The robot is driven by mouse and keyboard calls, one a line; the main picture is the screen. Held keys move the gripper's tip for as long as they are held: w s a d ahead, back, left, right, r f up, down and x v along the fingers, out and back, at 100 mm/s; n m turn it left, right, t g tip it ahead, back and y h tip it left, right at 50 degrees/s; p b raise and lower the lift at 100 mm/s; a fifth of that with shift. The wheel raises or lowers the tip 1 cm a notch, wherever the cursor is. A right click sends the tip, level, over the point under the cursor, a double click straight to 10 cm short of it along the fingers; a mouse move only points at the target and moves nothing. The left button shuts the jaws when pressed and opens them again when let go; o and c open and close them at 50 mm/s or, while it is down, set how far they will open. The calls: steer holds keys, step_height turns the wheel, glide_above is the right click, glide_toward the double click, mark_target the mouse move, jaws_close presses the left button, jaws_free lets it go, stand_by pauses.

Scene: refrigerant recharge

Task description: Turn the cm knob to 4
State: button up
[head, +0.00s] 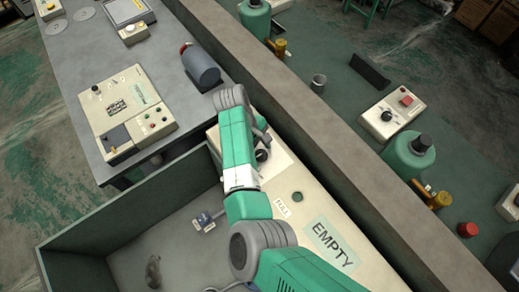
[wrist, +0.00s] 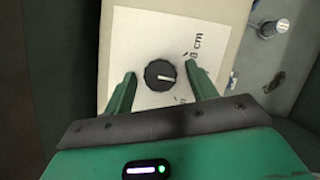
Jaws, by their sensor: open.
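The cm knob (wrist: 160,75) is a round black dial with a white pointer line, on a white plate (wrist: 125,45) printed "cm". In the wrist view its pointer points roughly right, between two partly hidden scale marks; I cannot read the numbers clearly. My gripper (wrist: 161,72) is open, with one green finger on each side of the knob. Gaps show between the fingers and the knob in this view; how far down the fingertips reach I cannot tell. In the head view, a dark knob shape (head: 262,156) shows on a cream box beside my arm, which hides part of it.
The cream box carries "FULL" and "EMPTY" labels (head: 334,242) beside an open grey bin (head: 185,215). A control box (head: 124,112) and a dark cylinder (head: 201,66) stand on the grey table. A long ledge (head: 300,110) runs right of my arm, with green bottles beyond.

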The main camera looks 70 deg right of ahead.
steer(key=c, duration=1)
steer(key=shift+r, duration=0.1)
steer(key=shift+m, duration=0.3)
steer(key=m+y+p, duration=0.1)
steer(key=m, duration=0.1)
steer(key=m+p, duration=0.1)
steer(key=m, duration=0.1)
steer(key=shift+d+m+t+y, duration=0.15)
steer(key=shift+m+t+y, duration=0.15)
steer(key=shift+t+y, duration=0.1)
steer(key=shift+s+m+t+y+p, duration=0.1)
steer(key=shift+m+t+y+p, duration=0.25)
steer(key=shift+m, duration=0.75)
steer(key=shift+m+t+y+p, duration=0.25)
steer(key=shift+m+t, duration=0.1)
steer(key=shift+m, duration=0.75)
steer(key=o, duration=1)
steer(key=shift+d, duration=0.1)
